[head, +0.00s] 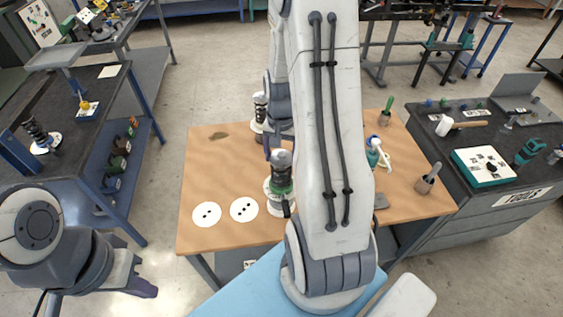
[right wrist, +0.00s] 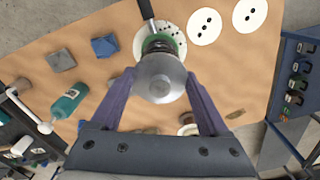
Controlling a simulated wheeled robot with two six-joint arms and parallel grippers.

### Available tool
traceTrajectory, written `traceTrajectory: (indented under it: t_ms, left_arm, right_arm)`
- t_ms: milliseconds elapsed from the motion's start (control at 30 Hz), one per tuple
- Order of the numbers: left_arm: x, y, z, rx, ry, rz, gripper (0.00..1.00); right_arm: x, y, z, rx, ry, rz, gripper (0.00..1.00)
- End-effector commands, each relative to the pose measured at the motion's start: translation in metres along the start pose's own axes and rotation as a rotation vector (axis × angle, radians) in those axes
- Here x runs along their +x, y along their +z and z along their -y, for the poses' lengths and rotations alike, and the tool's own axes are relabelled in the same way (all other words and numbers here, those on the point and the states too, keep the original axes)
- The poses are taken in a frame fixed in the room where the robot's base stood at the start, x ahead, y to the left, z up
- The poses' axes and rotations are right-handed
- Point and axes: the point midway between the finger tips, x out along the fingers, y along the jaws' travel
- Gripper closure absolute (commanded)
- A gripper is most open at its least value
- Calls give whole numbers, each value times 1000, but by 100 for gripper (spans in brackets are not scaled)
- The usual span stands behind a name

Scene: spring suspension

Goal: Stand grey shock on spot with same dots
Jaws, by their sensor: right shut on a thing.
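The grey-capped shock (head: 281,172) with a green collar stands upright on a white round spot near the table's middle. The right wrist view shows its grey cap (right wrist: 160,78) from above. My right gripper (right wrist: 163,95) has its purple fingers on both sides of the cap, shut on it. In the head view my right arm hides part of this area. Two bare white spots lie to its left: one with two dots (head: 206,215), one with seemingly three (head: 244,209). Dots show on the spot under the shock, partly covered. My left gripper (head: 140,287) is away from the table, its opening unclear.
Another shock (head: 260,106) stands on a spot at the table's back. A teal bottle (head: 374,152), a screwdriver (head: 386,112) and a brown-based tool (head: 427,180) stand to the right. A dark handle (right wrist: 147,12) lies close beside the shock. The table's left side is mostly clear.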

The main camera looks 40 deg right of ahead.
Motion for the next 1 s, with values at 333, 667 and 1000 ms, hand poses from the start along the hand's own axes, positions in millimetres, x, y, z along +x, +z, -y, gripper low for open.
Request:
traceTrajectory:
  t_ms: [333, 667, 1000]
  left_arm:
    - [-12, -1, -1, 2, 0, 0, 100]
    - [-11, 0, -1, 2, 0, 0, 100]
    - [-9, 0, -1, 2, 0, 0, 100]
  right_arm:
    - [34, 0, 0, 0, 0, -1, 100]
    - [37, -1, 0, 0, -1, -2, 100]
    - [40, 0, -1, 0, 0, 0, 0]
